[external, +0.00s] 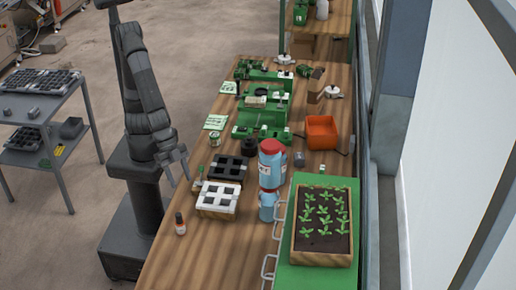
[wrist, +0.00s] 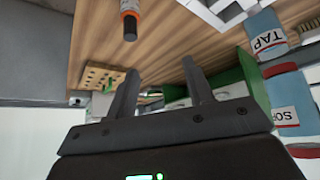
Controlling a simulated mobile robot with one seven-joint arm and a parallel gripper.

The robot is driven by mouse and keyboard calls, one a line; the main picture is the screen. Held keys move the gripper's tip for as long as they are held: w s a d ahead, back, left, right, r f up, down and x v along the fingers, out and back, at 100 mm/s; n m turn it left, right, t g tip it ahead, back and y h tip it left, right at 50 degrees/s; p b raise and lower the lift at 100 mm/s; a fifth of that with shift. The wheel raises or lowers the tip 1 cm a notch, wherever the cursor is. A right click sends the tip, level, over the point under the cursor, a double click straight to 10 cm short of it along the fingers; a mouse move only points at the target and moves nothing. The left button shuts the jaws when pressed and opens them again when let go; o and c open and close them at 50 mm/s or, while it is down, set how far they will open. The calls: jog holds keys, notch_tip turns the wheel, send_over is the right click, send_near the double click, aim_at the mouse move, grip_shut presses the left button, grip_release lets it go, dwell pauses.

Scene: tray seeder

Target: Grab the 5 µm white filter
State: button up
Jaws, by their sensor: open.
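I cannot pick out a filter marked 5 µm in either view; labels that small are not readable. Small white pieces (external: 333,92) lie at the far right of the bench, and I cannot tell what they are. My gripper (external: 180,172) is at the bench's left edge, left of the black tray. Its two fingers also show in the wrist view (wrist: 160,78), spread apart with nothing between them.
The wooden bench (external: 165,262) carries a small bottle (external: 180,226), a white tray (external: 217,212), a black tray (external: 229,168), blue bottles with red caps (external: 271,164), an orange bin (external: 321,131), green machinery (external: 262,122) and a seedling box (external: 322,257). The front left is clear.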

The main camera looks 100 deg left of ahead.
jog(key=n, duration=0.1)
send_near(182, 222)
jog(key=s+r, duration=0.1)
jog(key=shift+t+y, duration=0.4)
jog(key=shift+y, duration=0.1)
jog(key=shift+s+d+x, duration=0.1)
jog(key=shift+s+x, duration=0.05)
jog(key=shift+x, duration=0.75)
jog(key=shift+s+d+x, duration=0.1)
jog(key=shift+x, duration=0.8)
jog(key=shift+s+d+x, duration=0.1)
jog(key=shift+s+x, duration=0.05)
jog(key=shift+x, duration=0.7)
jog(key=shift+w+x, duration=0.15)
jog(key=shift+x, duration=0.9)
jog(key=shift+w+x, duration=0.15)
jog(key=shift+x, duration=0.9)
jog(key=shift+w+d+f, duration=0.2)
jog(key=shift+w+f, duration=0.05)
jog(key=shift+f, duration=0.15)
jog(key=shift+c, duration=0.5)
jog(key=c, duration=0.9)
